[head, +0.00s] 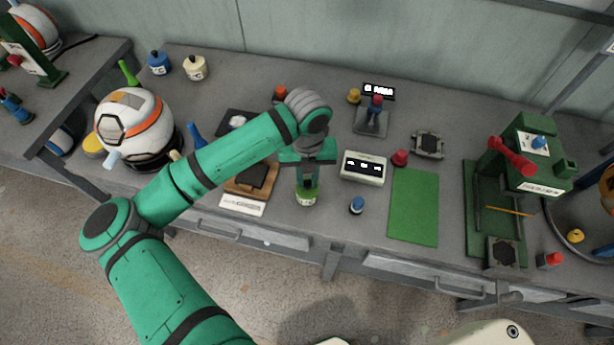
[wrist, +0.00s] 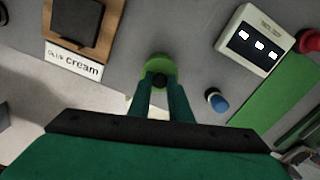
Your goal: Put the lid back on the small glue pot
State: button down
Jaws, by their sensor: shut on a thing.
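My gripper (head: 307,182) points down near the front edge of the bench and is shut. In the wrist view its two fingers (wrist: 159,84) close on the black knob of a round green lid (wrist: 159,66). In the head view the green lid sits at the top of a small pot (head: 306,200) with a pale label, directly under the fingers. I cannot tell whether the lid is fully seated or just above the rim. The fingers hide part of the lid, and the lid hides the pot's mouth.
A wooden board (head: 252,181) with a label card (head: 242,206) lies left. The bench's front edge is close.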

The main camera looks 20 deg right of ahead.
jog(key=c, duration=1.5)
grip_release()
jog(key=shift+a, duration=0.1)
jog(key=shift+c, duration=0.2)
jog(key=o, duration=0.5)
jog(key=shift+c, duration=0.2)
jog(key=shift+r, duration=3.5)
grip_shut()
